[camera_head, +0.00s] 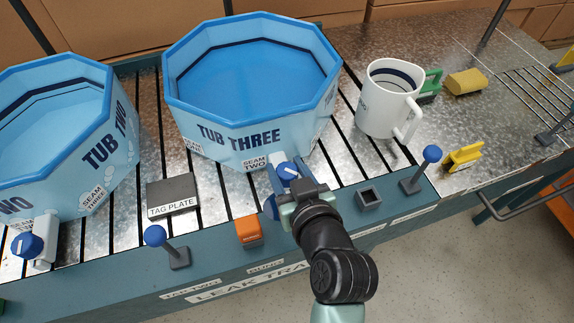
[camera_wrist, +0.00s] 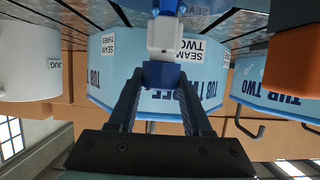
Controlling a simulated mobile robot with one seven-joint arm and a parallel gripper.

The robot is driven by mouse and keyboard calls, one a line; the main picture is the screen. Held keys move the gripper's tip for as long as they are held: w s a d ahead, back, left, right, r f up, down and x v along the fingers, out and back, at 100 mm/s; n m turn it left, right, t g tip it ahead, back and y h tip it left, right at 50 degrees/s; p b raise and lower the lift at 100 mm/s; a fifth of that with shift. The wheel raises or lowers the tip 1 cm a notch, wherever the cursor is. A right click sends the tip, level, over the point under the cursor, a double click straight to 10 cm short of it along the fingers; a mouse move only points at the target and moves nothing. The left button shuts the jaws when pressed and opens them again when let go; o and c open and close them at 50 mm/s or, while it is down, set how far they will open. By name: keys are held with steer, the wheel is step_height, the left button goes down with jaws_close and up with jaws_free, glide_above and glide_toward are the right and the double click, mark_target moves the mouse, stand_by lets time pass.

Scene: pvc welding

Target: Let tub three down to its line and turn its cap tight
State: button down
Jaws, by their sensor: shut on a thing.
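Tub three (camera_head: 240,137) is a light blue octagonal tub standing on the slatted bench, with blue water (camera_head: 255,80) inside. A dark line (camera_head: 240,41) runs around its inner wall and shows at the back; how near the water is to it I cannot tell exactly. Its blue cap (camera_head: 287,170), with a white mark on top, sits at the tub's front foot on a white spout (camera_wrist: 164,38). My gripper (camera_head: 282,182) is at the cap, and the wrist view shows its dark fingers (camera_wrist: 160,78) shut on the cap's blue lower part.
Tub two (camera_head: 110,150) stands at the left with its own blue cap (camera_head: 27,245). A white jug (camera_head: 385,105) stands right of tub three. A tag plate (camera_head: 172,197), an orange block (camera_head: 248,230) and blue-knobbed levers (camera_head: 155,236) (camera_head: 431,154) line the front edge.

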steer(key=shift+r+h+p, duration=0.1)
steer(key=shift+h+p, duration=0.2)
steer(key=shift+s+a+r+m+t+h+p, duration=0.1)
steer(key=shift+m+t+h+p, duration=0.2)
steer(key=shift+m+h+p, duration=1.65)
steer(key=shift+m+h, duration=0.05)
steer(key=m+h, duration=0.1)
steer(key=m+h+b, duration=0.1)
steer(key=shift+f+h, duration=0.3)
steer(key=shift+h, duration=0.1)
steer(key=shift+m+g+h+b, duration=0.7)
steer(key=shift+m+h+b, duration=0.4)
steer(key=shift+m+h, duration=0.25)
steer(key=shift+m, duration=0.25)
steer(key=shift+c, duration=1.6)
jaws_free()
